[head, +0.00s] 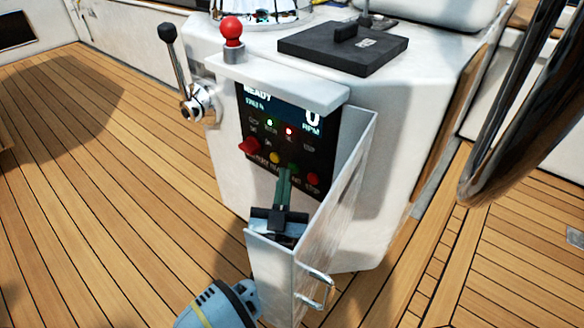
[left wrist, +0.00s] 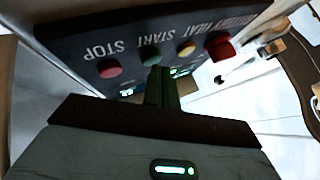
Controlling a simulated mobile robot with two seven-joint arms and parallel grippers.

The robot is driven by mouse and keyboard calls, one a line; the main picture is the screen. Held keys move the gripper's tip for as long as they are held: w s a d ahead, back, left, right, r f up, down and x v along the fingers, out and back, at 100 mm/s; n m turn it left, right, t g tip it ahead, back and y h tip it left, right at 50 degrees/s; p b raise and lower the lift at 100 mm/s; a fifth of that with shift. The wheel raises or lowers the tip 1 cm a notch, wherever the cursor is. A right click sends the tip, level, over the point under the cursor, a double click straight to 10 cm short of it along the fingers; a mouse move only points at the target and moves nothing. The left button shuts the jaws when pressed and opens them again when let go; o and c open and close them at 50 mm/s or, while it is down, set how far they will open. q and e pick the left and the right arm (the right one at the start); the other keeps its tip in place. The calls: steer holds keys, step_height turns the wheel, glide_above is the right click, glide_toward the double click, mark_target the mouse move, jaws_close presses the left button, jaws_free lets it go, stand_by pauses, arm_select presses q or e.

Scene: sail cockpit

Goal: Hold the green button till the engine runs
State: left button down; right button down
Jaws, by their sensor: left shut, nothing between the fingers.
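The green START button (left wrist: 151,57) sits between the red STOP button (left wrist: 109,68) and the yellow HEAT button (left wrist: 186,47) on the dark engine panel (head: 262,125). In the head view my fingers mostly hide the green button. My left gripper (head: 286,172) is shut and empty, its green fingertips at the panel by the green button. In the left wrist view the fingertips (left wrist: 161,72) overlap the button's edge; I cannot tell whether they press it. The display (head: 290,105) reads READY and 0 RPM. My right gripper is not in view.
An open metal door (head: 335,200) with a handle (head: 318,290) stands close to the right of my left gripper. A red knob (head: 248,146) is at the panel's left. A lever (head: 180,75) with a black knob is on the console's left side. A steering wheel rim (head: 525,100) is at right.

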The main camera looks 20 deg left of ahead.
arm_select(q)
steer(key=shift+w+d, duration=0.1)
steer(key=shift+w, duration=0.2)
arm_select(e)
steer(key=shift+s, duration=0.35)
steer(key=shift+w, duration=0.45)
arm_select(q)
steer(key=shift+s, duration=0.15)
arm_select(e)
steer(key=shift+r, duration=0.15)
arm_select(q)
steer(key=shift+s+a+p, duration=0.25)
steer(key=shift+s+p, duration=0.4)
steer(key=shift+p, duration=0.25)
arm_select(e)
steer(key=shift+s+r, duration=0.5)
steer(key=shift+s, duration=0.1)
arm_select(q)
steer(key=shift+s, duration=0.1)
